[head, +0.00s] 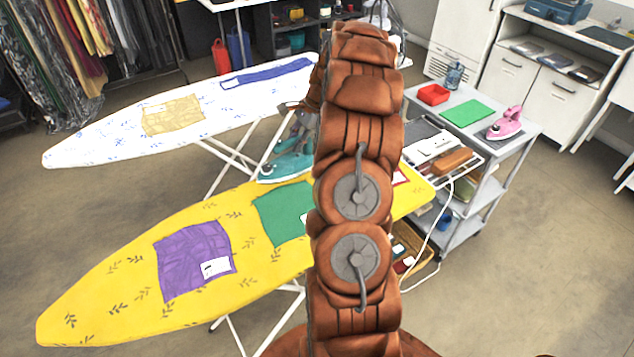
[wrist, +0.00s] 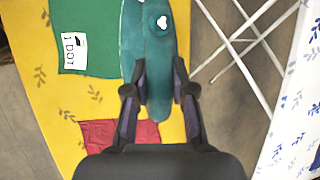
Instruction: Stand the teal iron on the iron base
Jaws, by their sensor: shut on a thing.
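The teal iron (head: 287,166) shows at the far edge of the yellow ironing board, left of my arm. In the wrist view the iron (wrist: 146,45) lies between my fingers, and my gripper (wrist: 158,92) is shut on it. The iron overlaps the green cloth and the board's edge; I cannot tell whether it touches the board. A white unit (head: 436,143), which may be the iron base, sits on the rack at the board's right end, with nothing standing on it. My arm hides part of the board and most of the gripper in the head view.
The yellow board (head: 110,290) holds a purple cloth (head: 192,262), a green cloth (head: 280,212) and a red cloth (wrist: 118,133). A white-covered board (head: 95,145) stands behind. A grey cart (head: 520,128) at right carries a pink iron (head: 506,124). A brown block (head: 452,161) lies beside the white unit.

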